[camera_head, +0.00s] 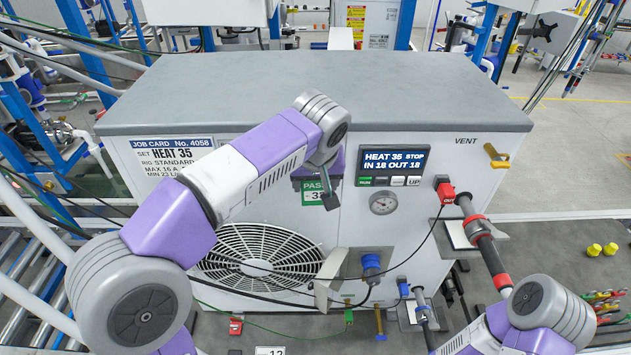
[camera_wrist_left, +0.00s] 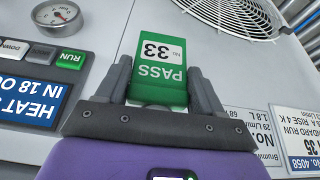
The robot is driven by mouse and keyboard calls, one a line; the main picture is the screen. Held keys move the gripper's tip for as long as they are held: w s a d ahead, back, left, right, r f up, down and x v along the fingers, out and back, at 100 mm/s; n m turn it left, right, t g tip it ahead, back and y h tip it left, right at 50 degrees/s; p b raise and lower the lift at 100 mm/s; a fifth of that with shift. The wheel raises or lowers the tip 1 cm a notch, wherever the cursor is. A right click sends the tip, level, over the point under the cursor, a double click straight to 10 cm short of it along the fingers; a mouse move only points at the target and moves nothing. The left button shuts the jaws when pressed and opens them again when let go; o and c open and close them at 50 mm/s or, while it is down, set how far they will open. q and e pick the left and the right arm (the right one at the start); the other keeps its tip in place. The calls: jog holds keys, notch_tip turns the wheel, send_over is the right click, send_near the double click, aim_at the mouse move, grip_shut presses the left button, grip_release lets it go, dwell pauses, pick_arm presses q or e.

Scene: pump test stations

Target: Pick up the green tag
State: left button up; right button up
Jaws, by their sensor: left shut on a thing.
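The green tag (camera_head: 314,192) reads PASS, with a white field numbered 33. It is in front of the white machine's front panel, above the fan grille. My left gripper (camera_head: 322,190) reaches it from above, partly hidden behind its own wrist. In the left wrist view the tag (camera_wrist_left: 160,70) sits upside down between the two dark fingers of my left gripper (camera_wrist_left: 161,80), which is shut on it. I cannot tell whether the tag touches the panel. My right arm shows at the lower right, but its gripper is out of view.
The machine's grey top (camera_head: 310,85) is clear. Right of the tag are a display (camera_head: 394,161) and a gauge (camera_head: 383,204). A red-banded hose (camera_head: 483,245) plugs in farther right. Thin black cables cross the front below. Two yellow caps (camera_head: 594,250) stand at the far right.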

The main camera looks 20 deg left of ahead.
pick_arm(q)
jog(key=shift+r, duration=0.4)
jog(key=s+d+b, duration=0.2)
jog(key=s, duration=0.6)
jog(key=s+d+b, duration=0.2)
jog(key=s+d, duration=0.1)
jog(key=s, duration=0.6)
jog(key=shift+d+r+b, duration=0.2)
jog(key=shift+d+b, duration=0.1)
jog(key=shift+b, duration=0.1)
jog(key=shift+s, duration=0.1)
